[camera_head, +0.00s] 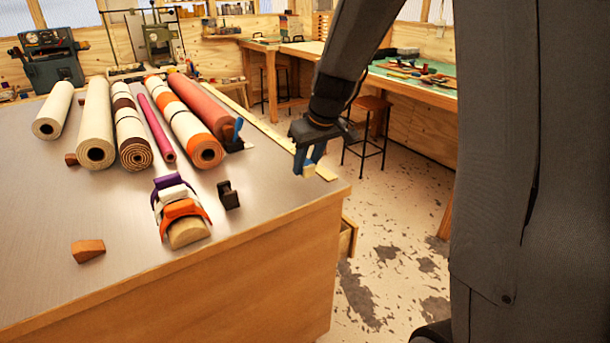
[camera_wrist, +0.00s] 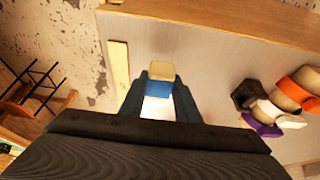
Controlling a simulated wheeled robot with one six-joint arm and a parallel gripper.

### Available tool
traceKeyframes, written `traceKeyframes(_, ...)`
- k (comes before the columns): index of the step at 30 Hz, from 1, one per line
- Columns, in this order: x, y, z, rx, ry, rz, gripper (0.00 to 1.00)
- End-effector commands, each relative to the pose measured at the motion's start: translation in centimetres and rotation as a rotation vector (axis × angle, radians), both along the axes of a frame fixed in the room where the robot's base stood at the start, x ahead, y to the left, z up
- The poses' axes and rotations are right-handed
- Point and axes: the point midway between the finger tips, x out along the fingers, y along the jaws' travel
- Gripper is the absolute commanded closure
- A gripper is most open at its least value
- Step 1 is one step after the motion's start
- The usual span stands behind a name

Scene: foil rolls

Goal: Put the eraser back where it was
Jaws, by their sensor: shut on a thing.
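The eraser, a small block with a cream end (camera_head: 309,170), is held in my gripper (camera_head: 308,160) near the right edge of the metal-topped table (camera_head: 130,240). In the wrist view the eraser (camera_wrist: 161,72) shows its cream end and a blue part between the blue fingertips (camera_wrist: 158,90). My gripper is shut on it and points down. I cannot tell whether the eraser touches the tabletop or hangs just above it.
Several rolls, including a red one (camera_head: 200,105), lie at the back of the table. A dark tape dispenser (camera_head: 228,195), a stack of coloured straps (camera_head: 180,210) and a wooden wedge (camera_head: 88,250) stand in front. A pale strip (camera_wrist: 119,70) lies beside the gripper. A stool (camera_head: 367,135) stands beyond.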

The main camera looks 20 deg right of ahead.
Motion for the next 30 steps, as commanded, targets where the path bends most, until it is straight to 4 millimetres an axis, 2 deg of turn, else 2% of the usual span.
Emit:
traceKeyframes(4, -0.1, 0.1, -1.1, 0.000, 0.002, 0.000, 0.95)
traceKeyframes(10, -0.1, 0.2, -3.7, 0.000, 0.002, 0.003, 0.95)
traceKeyframes(23, 0.0, 0.3, -4.4, 0.000, -0.001, 0.004, 0.95)
traceKeyframes(24, 0.0, 0.3, -4.3, -0.001, 0.000, 0.004, 0.66)
traceKeyframes(27, 0.0, 0.3, -4.3, -0.001, 0.000, 0.004, 0.52)
traceKeyframes(30, 0.0, 0.3, -4.3, -0.001, 0.000, 0.004, 0.52)
